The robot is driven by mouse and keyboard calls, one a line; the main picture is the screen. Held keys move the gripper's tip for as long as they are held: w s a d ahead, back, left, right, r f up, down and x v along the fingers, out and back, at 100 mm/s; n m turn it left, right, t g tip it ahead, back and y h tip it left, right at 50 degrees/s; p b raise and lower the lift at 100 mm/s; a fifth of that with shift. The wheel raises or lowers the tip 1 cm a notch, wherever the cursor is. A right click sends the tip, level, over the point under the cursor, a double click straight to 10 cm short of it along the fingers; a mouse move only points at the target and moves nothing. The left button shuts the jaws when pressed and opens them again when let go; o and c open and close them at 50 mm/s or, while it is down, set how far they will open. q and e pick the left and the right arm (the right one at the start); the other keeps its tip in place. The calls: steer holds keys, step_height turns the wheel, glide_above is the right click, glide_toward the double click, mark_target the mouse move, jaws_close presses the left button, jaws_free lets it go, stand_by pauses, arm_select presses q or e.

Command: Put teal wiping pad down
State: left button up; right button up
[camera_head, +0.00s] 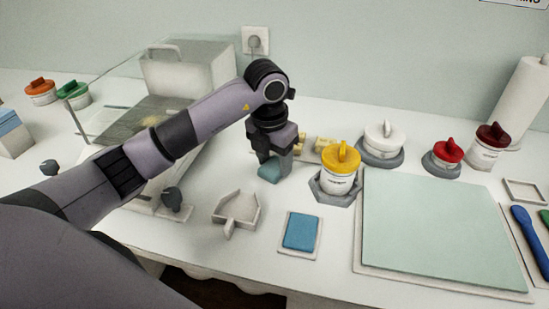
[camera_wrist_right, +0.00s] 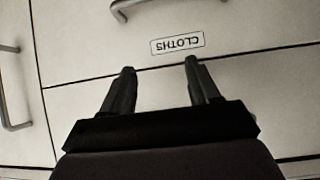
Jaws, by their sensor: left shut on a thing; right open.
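My left gripper (camera_head: 273,160) points down over the counter and is shut on the teal wiping pad (camera_head: 269,174). The pad hangs at the fingertips, low over the counter; I cannot tell whether it touches the surface. The gripper partly hides it. My right gripper (camera_wrist_right: 160,80) is open and empty in the right wrist view, in front of pale drawer fronts. It does not show in the head view.
A blue cloth (camera_head: 300,231) lies on a small white tray (camera_head: 287,254). A scoop-shaped holder (camera_head: 236,213) is left of it. A yellow-lidded jar (camera_head: 340,170) stands right of my left gripper, beside a pale green mat (camera_head: 440,230). A drawer label reads "CLOTHS" (camera_wrist_right: 177,43).

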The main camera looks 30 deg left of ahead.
mark_target(270, 169)
arm_select(q)
steer(key=shift+f, duration=0.25)
steer(key=o, duration=0.9)
steer(key=shift+r, duration=0.1)
steer(key=shift+o, duration=0.2)
steer(key=shift+r, duration=0.15)
step_height(270, 169, up, 12)
steer(key=s, duration=0.1)
steer(key=shift+s, duration=0.2)
steer(key=shift+s+a, duration=0.1)
